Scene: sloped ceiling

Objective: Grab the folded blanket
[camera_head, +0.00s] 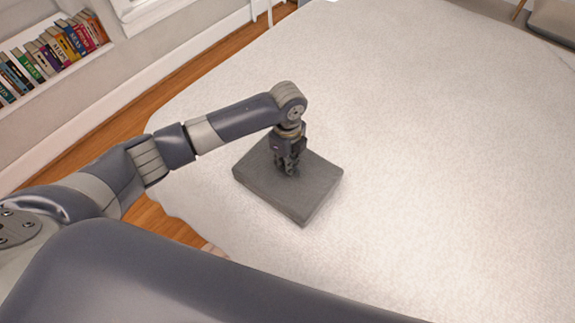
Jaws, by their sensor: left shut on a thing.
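The folded blanket (308,193) is a flat dark grey rectangle lying on a large white-covered surface (430,150), near its left side. My left gripper (288,170) points straight down onto the blanket's upper middle part and is shut on it. The fingertips meet the blanket's top, and the pinched bit of cloth is too small to make out. The blanket looks flat, and I cannot tell if any of it is lifted. My right gripper is not in this view.
A low white shelf with several books (50,62) stands along the wall at the upper left. A strip of wooden floor (100,150) runs between the wall and the white surface. The white surface is bare to the right of the blanket. A grey chair-like item (552,20) shows at the upper right.

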